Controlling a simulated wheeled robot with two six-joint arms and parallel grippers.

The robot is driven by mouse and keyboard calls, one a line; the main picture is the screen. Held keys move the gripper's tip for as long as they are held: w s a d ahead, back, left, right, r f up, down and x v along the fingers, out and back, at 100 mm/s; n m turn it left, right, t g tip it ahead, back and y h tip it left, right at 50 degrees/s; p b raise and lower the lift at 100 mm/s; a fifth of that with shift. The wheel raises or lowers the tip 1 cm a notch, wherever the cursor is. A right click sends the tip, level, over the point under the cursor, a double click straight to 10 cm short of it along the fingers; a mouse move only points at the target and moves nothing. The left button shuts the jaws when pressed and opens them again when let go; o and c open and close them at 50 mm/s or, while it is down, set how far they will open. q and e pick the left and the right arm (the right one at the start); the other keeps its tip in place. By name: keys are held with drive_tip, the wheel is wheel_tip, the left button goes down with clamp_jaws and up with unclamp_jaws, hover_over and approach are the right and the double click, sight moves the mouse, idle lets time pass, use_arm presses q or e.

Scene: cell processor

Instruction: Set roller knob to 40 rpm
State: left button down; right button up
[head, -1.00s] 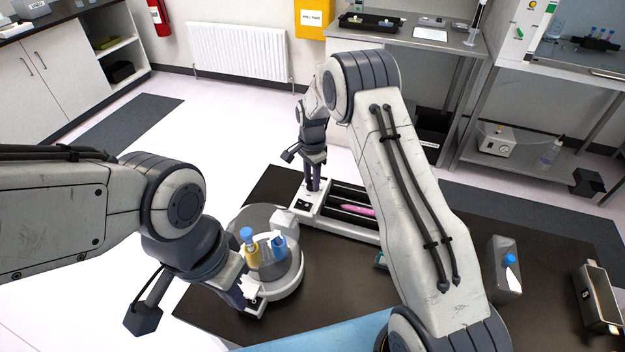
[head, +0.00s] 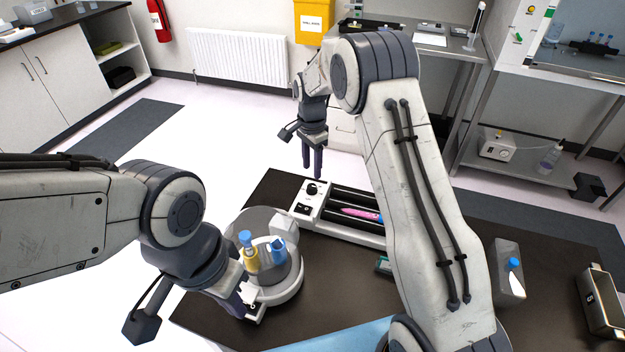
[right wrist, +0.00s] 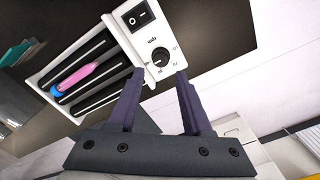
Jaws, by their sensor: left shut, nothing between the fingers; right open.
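The roller machine (head: 345,236) stands on the dark bench, with black rollers and a pink tube (head: 360,213) lying on them. Its roller knob (head: 313,188) is a round black dial on the white end panel; it also shows in the right wrist view (right wrist: 159,56), where the small scale print is too fine to read. My right gripper (head: 312,170) is open and empty, raised above the panel, its fingers apart from the knob. My left gripper (head: 236,308) is shut and empty, at the front of the round white device (head: 290,290).
The round device holds a yellow bottle (head: 249,256) and a blue-capped one (head: 278,248). A rocker switch (right wrist: 138,16) sits beside the knob. A clear bottle (head: 509,275) and a metal box (head: 601,304) stand at the right of the bench.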

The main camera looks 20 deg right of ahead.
drive_tip(key=shift+r, duration=1.7)
